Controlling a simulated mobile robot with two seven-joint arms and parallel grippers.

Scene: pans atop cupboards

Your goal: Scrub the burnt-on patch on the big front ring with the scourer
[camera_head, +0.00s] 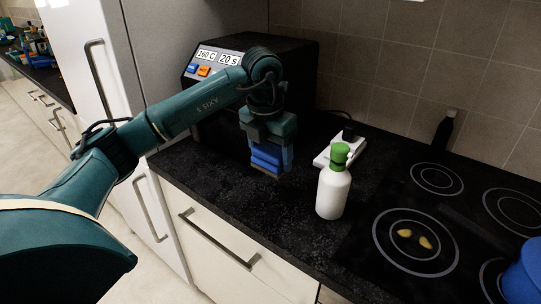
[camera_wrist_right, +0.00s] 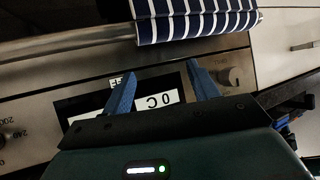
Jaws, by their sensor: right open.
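The big front ring (camera_head: 415,262) is on the black glass hob at the right of the head view. The burnt-on patch (camera_head: 426,242) shows inside it as two yellow-brown spots. My left gripper (camera_head: 266,160) points down above the dark worktop, left of the hob, apart from the ring. It is shut on a blue block with a tan lower edge, which looks like the scourer (camera_head: 265,158). The fingers partly hide the block. My right gripper (camera_wrist_right: 158,78) is open and empty in the right wrist view, in front of the oven panel.
A white bottle with a green top (camera_head: 333,190) stands between my left gripper and the ring. A blue pot (camera_head: 522,275) is at the right edge. A black appliance (camera_head: 300,62) stands behind. A striped towel (camera_wrist_right: 195,20) hangs on the oven rail by my right gripper.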

